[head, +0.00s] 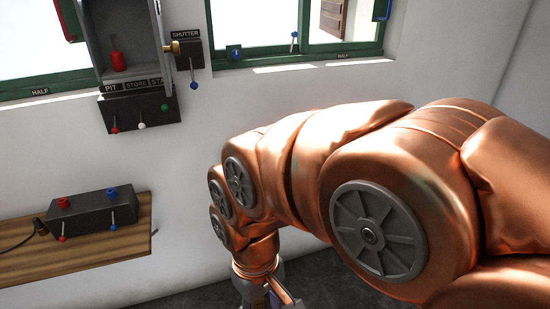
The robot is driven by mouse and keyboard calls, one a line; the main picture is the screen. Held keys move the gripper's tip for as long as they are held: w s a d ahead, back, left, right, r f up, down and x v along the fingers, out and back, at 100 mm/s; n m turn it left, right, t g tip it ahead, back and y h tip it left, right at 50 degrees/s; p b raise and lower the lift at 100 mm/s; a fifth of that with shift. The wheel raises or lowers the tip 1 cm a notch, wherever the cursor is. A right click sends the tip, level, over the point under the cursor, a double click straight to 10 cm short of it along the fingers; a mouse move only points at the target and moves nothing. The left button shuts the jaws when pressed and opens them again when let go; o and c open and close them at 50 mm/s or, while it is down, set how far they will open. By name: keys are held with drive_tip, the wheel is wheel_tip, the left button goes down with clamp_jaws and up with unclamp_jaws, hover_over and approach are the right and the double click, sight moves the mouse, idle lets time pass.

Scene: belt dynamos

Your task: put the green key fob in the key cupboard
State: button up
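The key cupboard (84,42) appears to be the grey open-fronted box on the wall at the upper left, cut off by the top edge. Labels along its lower edge read PIT, STORE and a third, partly hidden word. A red fob-like piece (117,61) is inside it above the PIT label. I see no green key fob in the head view. My gripper (265,303) is at the bottom edge, below my copper arm and mostly cut off. Its fingertips and anything in it are out of sight.
A dark switch box (145,112) is under the cupboard, and a SHUTTER switch (188,50) is at its right. A wooden shelf (95,262) at lower left bears a dark box (90,215) with red and blue knobs. Green-framed windows (300,56) are above. My arm hides the right side.

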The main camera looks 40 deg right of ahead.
drive_tip(key=w+d+r+m+t+b, duration=0.1)
drive_tip(key=w+d+t, duration=0.1)
drive_tip(key=w+d, duration=0.5)
drive_tip(key=w+d+t+b, duration=0.1)
drive_tip(key=w+d, duration=0.2)
drive_tip(key=w, duration=0.7)
drive_tip(key=w+d+r+m+t+b, duration=0.1)
drive_tip(key=w+d+t, duration=0.1)
drive_tip(key=w+d, duration=0.5)
drive_tip(key=shift+w+d+f+m+t+h, duration=0.6)
drive_tip(key=shift+w+d, duration=1.4)
drive_tip(key=shift+d, duration=2.35)
drive_tip(key=shift+w+d+f+t+h, duration=0.2)
drive_tip(key=shift+w+d+f, duration=1.3)
drive_tip(key=shift+d, duration=2.9)
drive_tip(key=shift+w+d+f+m+t+h, duration=0.45)
drive_tip(key=shift+w+d, duration=2)
drive_tip(key=shift+d, duration=1.9)
drive_tip(key=shift+p+x, duration=0.5)
drive_tip(key=shift+x, duration=1.4)
clamp_jaws()
